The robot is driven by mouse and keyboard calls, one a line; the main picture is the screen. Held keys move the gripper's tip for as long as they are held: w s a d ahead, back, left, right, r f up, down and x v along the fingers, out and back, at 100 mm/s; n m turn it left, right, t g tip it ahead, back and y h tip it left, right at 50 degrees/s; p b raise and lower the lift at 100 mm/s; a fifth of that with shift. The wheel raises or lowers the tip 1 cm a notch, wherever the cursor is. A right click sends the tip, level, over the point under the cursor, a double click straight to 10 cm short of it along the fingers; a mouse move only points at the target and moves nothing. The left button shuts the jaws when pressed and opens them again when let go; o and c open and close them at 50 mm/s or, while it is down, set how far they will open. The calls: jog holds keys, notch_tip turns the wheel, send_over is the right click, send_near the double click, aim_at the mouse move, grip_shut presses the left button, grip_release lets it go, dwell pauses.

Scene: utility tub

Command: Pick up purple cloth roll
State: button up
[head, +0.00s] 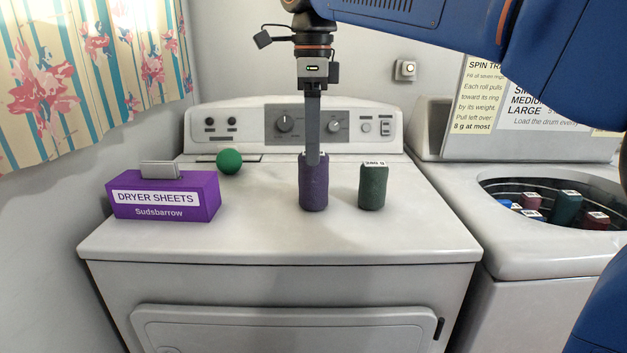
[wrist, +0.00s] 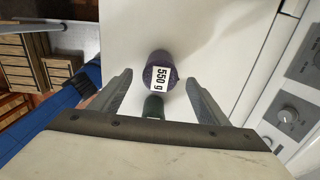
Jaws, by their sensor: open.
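The purple cloth roll (head: 314,190) stands upright on the dryer's white top, near the middle. Its top bears a white "550 g" label, readable in the wrist view, where the roll (wrist: 150,62) shows between and slightly beyond the fingertips. My gripper (head: 313,160) points down above the roll, and one finger overlaps the roll's upper end in the head view. In the wrist view my gripper (wrist: 160,78) has its fingers spread apart, one on each side of the roll, with nothing held. I cannot tell how far down the fingers reach.
A dark green roll (head: 373,187) stands close to the right. A green ball (head: 229,161) and a purple dryer-sheets box (head: 165,196) lie to the left. The control panel (head: 300,126) rises behind. An open washer drum (head: 560,205) at right holds several rolls.

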aim_at(314, 173)
jog(key=shift+d+f, duration=0.1)
jog(key=shift+f, duration=3.6)
jog(key=shift+w, duration=0.1)
jog(key=c, duration=1.6)
jog(key=shift+r, duration=0.1)
notch_tip(314, 173, up, 10)
jog(key=shift+f, duration=0.1)
